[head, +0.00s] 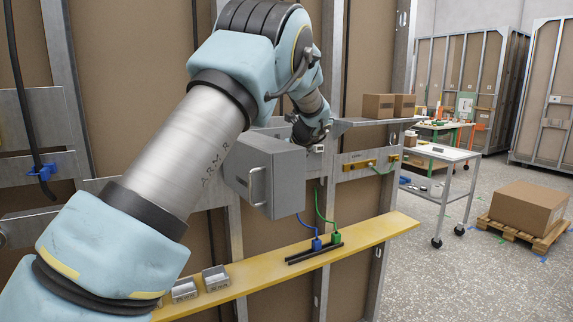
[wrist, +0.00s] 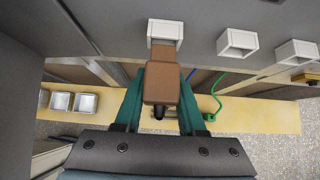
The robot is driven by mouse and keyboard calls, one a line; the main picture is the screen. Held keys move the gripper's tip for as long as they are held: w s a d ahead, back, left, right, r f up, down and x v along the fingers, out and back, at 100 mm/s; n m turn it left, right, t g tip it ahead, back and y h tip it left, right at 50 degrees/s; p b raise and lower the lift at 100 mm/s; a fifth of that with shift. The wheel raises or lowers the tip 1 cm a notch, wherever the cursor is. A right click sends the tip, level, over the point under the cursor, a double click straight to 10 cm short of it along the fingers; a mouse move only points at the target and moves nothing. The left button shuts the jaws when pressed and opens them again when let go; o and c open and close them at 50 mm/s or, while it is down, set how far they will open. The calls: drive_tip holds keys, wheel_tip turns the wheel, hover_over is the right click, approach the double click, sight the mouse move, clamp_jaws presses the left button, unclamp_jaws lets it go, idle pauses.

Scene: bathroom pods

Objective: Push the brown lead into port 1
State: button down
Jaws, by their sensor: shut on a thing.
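My gripper (wrist: 160,98) is shut on the brown lead's plug (wrist: 162,84) in the wrist view, with a teal finger on each side. The plug's narrower front end points up the picture at the leftmost white square port (wrist: 164,28). That end meets or overlaps the port's lower edge; I cannot tell how far inside it is. Two more white ports, a middle one (wrist: 238,42) and a right one (wrist: 297,53), are on the same grey face. No port numbers are readable. In the head view the grey box (head: 268,178) hides the gripper's fingers and the brown plug.
A blue plug (head: 316,243) and a green plug (head: 336,238) stand in a black rack (head: 313,253) on the yellow shelf (head: 375,232), cables rising from them. Small grey bins (head: 215,278) sit left on it. A white cart (head: 440,153) stands at right.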

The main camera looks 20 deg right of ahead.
drive_tip(key=shift+w+p, duration=0.8)
drive_tip(key=shift+w, duration=0.2)
drive_tip(key=shift+c, duration=2.1)
unclamp_jaws()
drive_tip(key=b+v, duration=0.4)
drive_tip(key=v, duration=0.6)
drive_tip(key=shift+s+r, duration=0.3)
